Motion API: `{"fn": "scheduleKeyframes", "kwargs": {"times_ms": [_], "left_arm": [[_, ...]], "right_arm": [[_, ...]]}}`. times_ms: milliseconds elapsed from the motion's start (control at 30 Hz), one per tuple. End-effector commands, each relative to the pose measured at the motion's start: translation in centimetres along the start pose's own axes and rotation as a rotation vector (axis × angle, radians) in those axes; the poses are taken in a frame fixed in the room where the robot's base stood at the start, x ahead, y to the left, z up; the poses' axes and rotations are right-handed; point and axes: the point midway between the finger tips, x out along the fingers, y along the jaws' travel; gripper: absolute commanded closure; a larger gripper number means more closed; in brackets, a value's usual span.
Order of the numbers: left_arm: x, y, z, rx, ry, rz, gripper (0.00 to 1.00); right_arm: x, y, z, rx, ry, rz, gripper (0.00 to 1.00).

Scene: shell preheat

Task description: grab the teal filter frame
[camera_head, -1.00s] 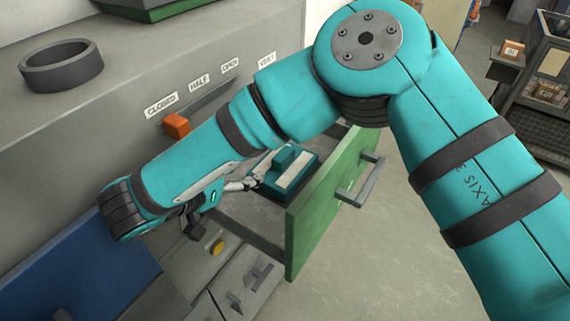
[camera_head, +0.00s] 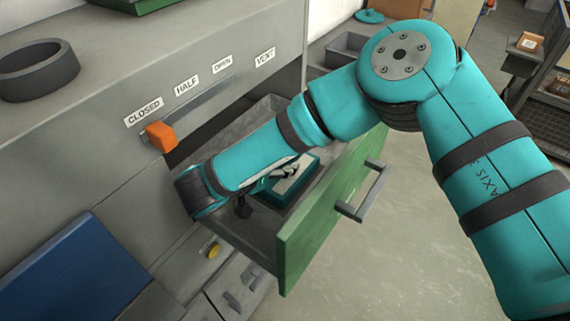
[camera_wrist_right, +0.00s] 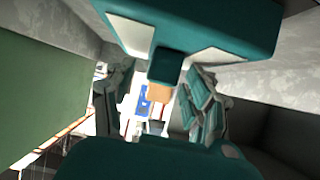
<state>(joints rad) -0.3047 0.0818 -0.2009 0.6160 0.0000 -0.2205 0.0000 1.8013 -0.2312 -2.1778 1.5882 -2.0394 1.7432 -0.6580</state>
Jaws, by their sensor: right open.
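The teal filter frame (camera_head: 309,173) lies in the open green-fronted drawer, a flat teal piece with pale panels. My right arm covers part of it in the head view. In the right wrist view the frame (camera_wrist_right: 240,28) fills the top, with its teal block-shaped handle (camera_wrist_right: 166,66) sticking out between my fingers. My right gripper (camera_wrist_right: 155,105) is open, one finger on each side of the handle's line; I cannot tell whether they touch it. In the head view the right gripper (camera_head: 283,172) is inside the drawer at the frame. My left gripper is not in view.
The drawer's green front (camera_head: 330,215) with its grey handle (camera_head: 363,192) stands close to my arm. Grey drawer walls surround the gripper. An orange lever knob (camera_head: 161,136) sits at the label CLOSED. A dark ring (camera_head: 38,68) lies on the cabinet top.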

Motion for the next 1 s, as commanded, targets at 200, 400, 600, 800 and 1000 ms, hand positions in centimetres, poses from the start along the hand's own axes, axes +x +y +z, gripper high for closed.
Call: {"fn": "scheduleKeyframes", "kwargs": {"times_ms": [200,400,600,800,1000], "left_arm": [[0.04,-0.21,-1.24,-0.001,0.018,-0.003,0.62],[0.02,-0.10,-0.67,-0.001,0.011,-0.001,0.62],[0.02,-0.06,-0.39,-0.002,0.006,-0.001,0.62],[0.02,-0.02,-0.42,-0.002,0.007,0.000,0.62],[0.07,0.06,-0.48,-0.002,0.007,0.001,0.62]], "right_arm": [[0.04,0.00,0.07,-0.001,-0.001,-0.001,0.49],[0.03,0.00,0.05,-0.001,-0.001,-0.001,0.75],[0.03,0.00,0.07,-0.001,-0.001,0.000,1.00],[0.03,0.00,0.01,0.000,0.000,0.000,1.00],[-0.02,0.00,-0.06,0.000,0.000,0.000,1.00]]}}
